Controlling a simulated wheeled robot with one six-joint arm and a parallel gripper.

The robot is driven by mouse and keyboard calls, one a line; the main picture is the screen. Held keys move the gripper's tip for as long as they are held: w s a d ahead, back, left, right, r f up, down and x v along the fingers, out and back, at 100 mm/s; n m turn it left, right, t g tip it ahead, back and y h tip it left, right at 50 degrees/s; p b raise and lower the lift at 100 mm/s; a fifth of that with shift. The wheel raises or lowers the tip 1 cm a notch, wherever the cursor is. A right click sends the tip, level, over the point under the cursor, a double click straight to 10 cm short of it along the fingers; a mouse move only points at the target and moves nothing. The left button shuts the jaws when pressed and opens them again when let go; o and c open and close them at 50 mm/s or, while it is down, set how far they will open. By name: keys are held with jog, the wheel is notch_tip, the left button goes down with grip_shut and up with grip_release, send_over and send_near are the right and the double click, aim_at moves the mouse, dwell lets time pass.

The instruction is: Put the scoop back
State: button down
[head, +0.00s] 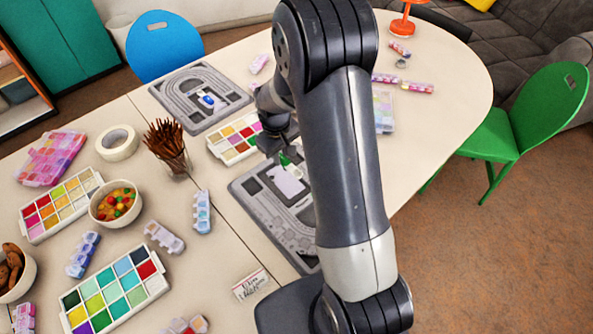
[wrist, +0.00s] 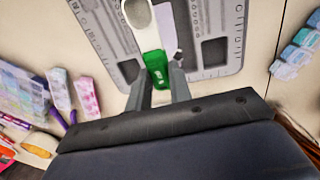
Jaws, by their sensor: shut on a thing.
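The scoop has a green handle (wrist: 154,66) and a pale metallic bowl (wrist: 140,14), seen in the wrist view. My gripper (wrist: 158,84) is shut on the green handle, with the bowl pointing away from it. In the head view a small bit of the scoop's green (head: 284,158) shows at my gripper; the rest is hard to make out. The scoop is over the near grey bead board (head: 296,236), which also shows in the wrist view (wrist: 222,22). I cannot tell whether it touches the board. A pale lilac piece (head: 287,181) lies on this board.
A second grey board (head: 224,112) lies farther back. A bead tray (head: 236,140) sits close to my gripper. A glass of brown sticks (head: 168,150), a tape roll (head: 117,143) and a bowl of colourful beads (head: 116,204) stand to the left. My arm hides part of the table's right side.

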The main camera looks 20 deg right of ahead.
aim_at(283, 182)
notch_tip(283, 182, down, 9)
jog(key=shift+a+r+p, duration=0.1)
jog(key=shift+p, duration=0.45)
jog(key=shift+f+b, duration=0.4)
jog(key=shift+b, duration=0.1)
jog(key=shift+f, duration=0.2)
jog(key=c, duration=1.3)
grip_release()
jog(key=shift+r, duration=0.1)
